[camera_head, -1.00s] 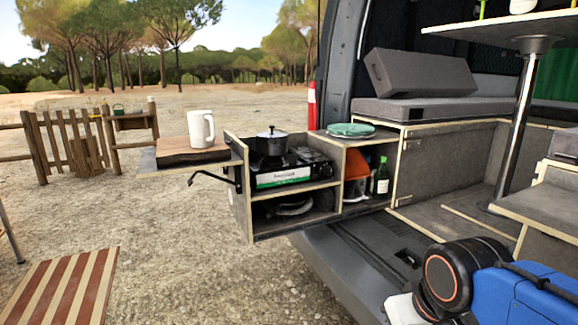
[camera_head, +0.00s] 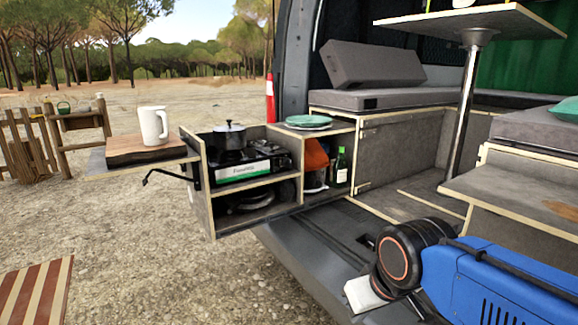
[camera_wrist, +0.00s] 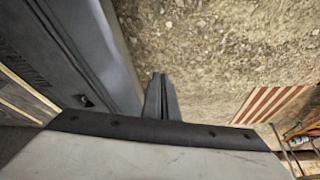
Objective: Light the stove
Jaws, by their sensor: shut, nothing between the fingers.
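The portable gas stove (camera_head: 243,165) sits on the upper shelf of the pull-out kitchen unit, with its green and white front panel facing me. A dark lidded pot (camera_head: 229,138) stands on the stove's left part. No flame shows. The stove's knob is too small to make out. In the wrist view, my gripper (camera_wrist: 160,82) points down past the van's bumper over the gravel, its fingers shut and empty. The stove is not in the wrist view. In the head view my blue arm is at the lower right, apart from the stove.
A white mug (camera_head: 153,125) stands on a wooden board (camera_head: 140,148) on the side shelf left of the stove. Green plates (camera_head: 308,121) and a green bottle (camera_head: 341,166) are to its right. The bumper (camera_head: 300,262) lies between me and the unit. Open gravel is at left.

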